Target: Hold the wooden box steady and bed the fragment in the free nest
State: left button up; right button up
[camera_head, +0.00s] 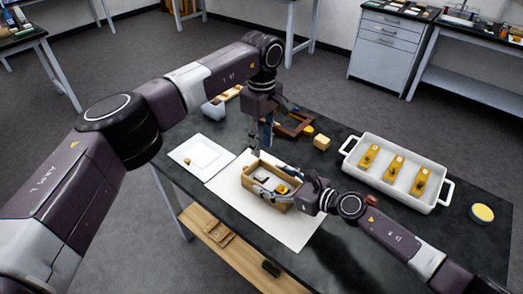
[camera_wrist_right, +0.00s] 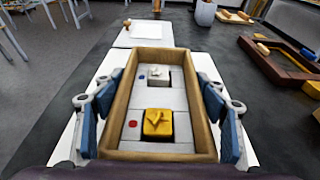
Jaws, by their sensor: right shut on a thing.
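The wooden box (camera_head: 250,184) stands on a white sheet on the dark table. It holds a grey insert with a gold piece (camera_wrist_right: 158,123) beside a red dot. A pale piece (camera_wrist_right: 158,73) sits over a dark square beside a blue dot, farther along. I cannot tell how deep either piece sits. My right gripper (camera_head: 290,190) is shut on the box, with blue pads along both long side walls in the right wrist view (camera_wrist_right: 160,120). My left gripper (camera_head: 261,148) points down behind the box's far side, its fingers apart. I see nothing between them.
A white tray (camera_head: 349,164) with gold-coloured pieces stands at the right, and a round yellow-topped tin (camera_head: 482,213) beyond it. A brown wooden frame (camera_head: 305,127) and a small wooden block (camera_head: 322,142) lie behind. A white pad (camera_head: 200,155) lies left of the box.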

dwell(0.3)
jog(key=o, duration=1.3)
jog(key=shift+o, duration=0.2)
